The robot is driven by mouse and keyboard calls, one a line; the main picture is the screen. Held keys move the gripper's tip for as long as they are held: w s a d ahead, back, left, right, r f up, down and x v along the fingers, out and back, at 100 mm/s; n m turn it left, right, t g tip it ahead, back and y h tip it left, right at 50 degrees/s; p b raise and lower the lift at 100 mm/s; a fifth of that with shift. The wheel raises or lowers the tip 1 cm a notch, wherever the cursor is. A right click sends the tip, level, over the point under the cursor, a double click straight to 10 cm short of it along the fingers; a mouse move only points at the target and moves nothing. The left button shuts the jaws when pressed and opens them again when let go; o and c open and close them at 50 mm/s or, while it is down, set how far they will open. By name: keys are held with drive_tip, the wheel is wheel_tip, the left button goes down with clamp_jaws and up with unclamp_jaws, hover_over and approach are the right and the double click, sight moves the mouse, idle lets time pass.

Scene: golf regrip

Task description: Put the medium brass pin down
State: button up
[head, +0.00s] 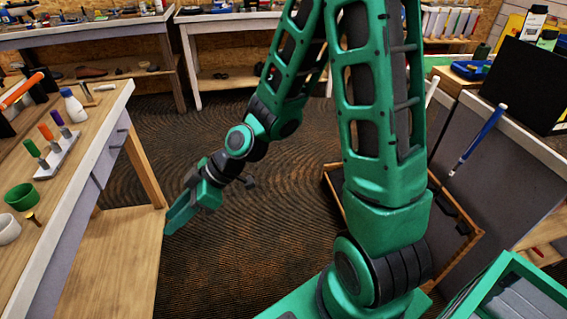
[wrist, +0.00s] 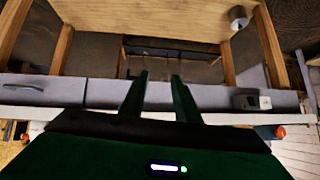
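A small brass pin (head: 33,218) with a wide head is on the left workbench, near its right edge, beside a green cup (head: 20,196). I cannot tell if it is the medium one. My gripper (head: 172,226) points down and left, over the floor just right of that bench's lower wooden board. In the wrist view my gripper's two fingers (wrist: 160,82) stand apart with a gap between them. No pin shows between the fingers.
The left workbench (head: 103,107) also holds a white cup (head: 8,229), a rack (head: 57,157) of coloured-handled tools and a white bottle (head: 73,106). An open wooden box (head: 463,213) lies on the floor behind my arm. The carpet (head: 150,122) between the benches is clear.

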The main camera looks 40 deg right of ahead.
drive_tip(key=s+d+m+h, duration=0.2)
drive_tip(key=d+m+h, duration=0.3)
drive_tip(key=d, duration=1)
drive_tip(key=s+d+r+m+h, duration=0.1)
drive_tip(key=s+d+r+m, duration=0.2)
drive_tip(key=d, duration=0.5)
drive_tip(key=s+d+r+m+g+h, duration=0.1)
drive_tip(key=s+d+r+m+h, duration=0.1)
drive_tip(key=s+d+m, duration=0.3)
drive_tip(key=d+r, duration=0.1)
drive_tip(key=d, duration=0.1)
drive_tip(key=shift+s+d+r+h, duration=0.15)
drive_tip(key=shift+d+r+h, duration=0.15)
drive_tip(key=shift+d+r, duration=0.1)
drive_tip(key=s+d+r+m, duration=0.1)
drive_tip(key=s+d+m, duration=0.1)
drive_tip(key=s, duration=0.1)
drive_tip(key=s+d+r+m+g, duration=0.1)
drive_tip(key=s+d+m, duration=0.1)
drive_tip(key=s, duration=0.1)
drive_tip(key=s+d+r+m, duration=0.2)
drive_tip(key=s, duration=0.1)
drive_tip(key=shift+s+m, duration=0.3)
drive_tip(key=shift+m, duration=0.1)
drive_tip(key=shift+a+g, duration=0.1)
drive_tip(key=shift+g, duration=0.2)
